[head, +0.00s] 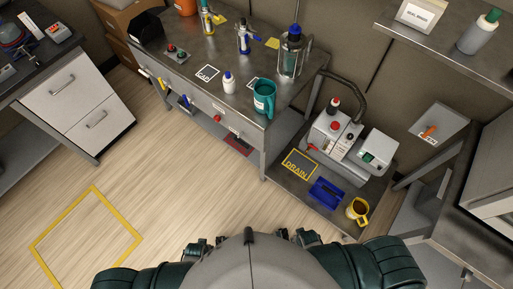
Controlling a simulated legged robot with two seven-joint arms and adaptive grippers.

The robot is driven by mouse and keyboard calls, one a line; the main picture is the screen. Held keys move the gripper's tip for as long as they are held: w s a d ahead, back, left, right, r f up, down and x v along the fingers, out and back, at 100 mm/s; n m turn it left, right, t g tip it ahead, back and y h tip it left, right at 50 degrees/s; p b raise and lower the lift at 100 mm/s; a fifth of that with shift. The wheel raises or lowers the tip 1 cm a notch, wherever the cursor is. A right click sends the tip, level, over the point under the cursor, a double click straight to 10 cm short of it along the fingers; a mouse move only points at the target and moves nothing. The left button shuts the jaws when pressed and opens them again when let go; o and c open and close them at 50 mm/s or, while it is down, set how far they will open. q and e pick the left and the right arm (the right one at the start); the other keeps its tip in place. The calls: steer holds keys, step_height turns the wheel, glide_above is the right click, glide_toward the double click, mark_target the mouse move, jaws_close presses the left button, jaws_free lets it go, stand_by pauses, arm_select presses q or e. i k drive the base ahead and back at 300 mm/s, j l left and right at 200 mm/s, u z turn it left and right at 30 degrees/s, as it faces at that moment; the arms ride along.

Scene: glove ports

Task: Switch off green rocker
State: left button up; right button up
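A small green switch (368,157), which looks like the green rocker, sits on the front of a white box (378,147) on the low metal bench at the right. It is too small to tell which way it is tipped. Dark parts that look like my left gripper (197,247) and my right gripper (304,237) show at the bottom edge, close to my body. Both are mostly hidden by my body and far from the switch. I cannot tell whether their fingers are open or shut.
Beside the white box stands a grey machine (332,133) with red knobs and a hose. A DRAIN plate (299,164), a blue tray (327,193) and a yellow mug (357,210) lie in front. A higher bench (215,45) with bottles and a teal jug (264,98) stands left.

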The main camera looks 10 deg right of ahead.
mark_target(368, 157)
steer(key=z, duration=1.75)
